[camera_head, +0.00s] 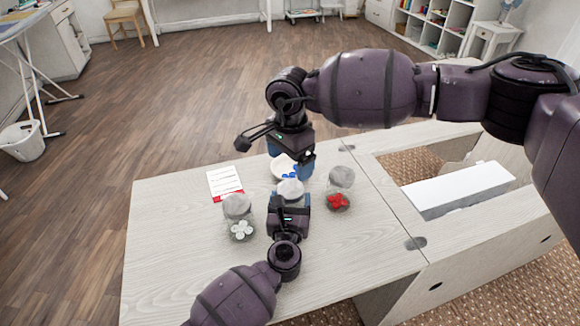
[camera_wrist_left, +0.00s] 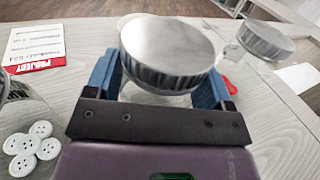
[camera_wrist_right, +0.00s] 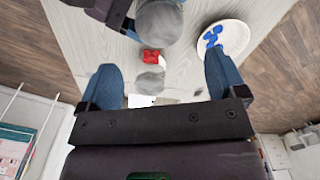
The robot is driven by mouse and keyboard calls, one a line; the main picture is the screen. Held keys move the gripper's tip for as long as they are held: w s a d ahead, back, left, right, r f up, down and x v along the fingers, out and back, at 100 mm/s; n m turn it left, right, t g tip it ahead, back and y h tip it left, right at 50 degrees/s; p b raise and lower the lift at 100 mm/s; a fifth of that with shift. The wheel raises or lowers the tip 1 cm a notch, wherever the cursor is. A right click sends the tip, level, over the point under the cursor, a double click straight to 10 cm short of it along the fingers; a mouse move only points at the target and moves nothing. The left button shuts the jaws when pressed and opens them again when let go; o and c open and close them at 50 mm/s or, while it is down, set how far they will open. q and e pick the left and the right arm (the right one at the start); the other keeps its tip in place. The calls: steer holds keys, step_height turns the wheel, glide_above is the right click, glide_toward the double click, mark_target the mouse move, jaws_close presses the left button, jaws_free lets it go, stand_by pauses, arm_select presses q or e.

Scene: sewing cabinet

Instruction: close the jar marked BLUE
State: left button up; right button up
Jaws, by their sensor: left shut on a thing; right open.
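My left gripper (camera_head: 289,207) is shut on the middle jar (camera_head: 290,190), which stands on the table; its fingers grip both sides of it below the grey metal lid (camera_wrist_left: 168,45). The lid sits over the jar top and looks slightly tilted in the left wrist view; I cannot tell whether it is seated. No BLUE marking is readable. My right gripper (camera_head: 291,160) is open and empty, above and behind the held jar, near a pale plate (camera_wrist_right: 243,37) with blue buttons (camera_wrist_right: 212,36).
A lidded jar of white buttons (camera_head: 240,229) stands to the left. A lidded jar of red buttons (camera_head: 338,201) stands to the right. A white and red project card (camera_head: 225,183) lies at the back left. The table's front left is clear; a recess with a white box (camera_head: 458,190) is right.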

mark_target(291, 189)
steer(key=shift+f, duration=0.15)
steer(key=shift+f, duration=3.9)
steer(key=c, duration=0.9)
steer(key=m, duration=0.3)
steer(key=shift+m, duration=0.4)
steer(key=shift+c, duration=0.2)
steer(key=m, duration=1.1)
steer(key=o, duration=1.1)
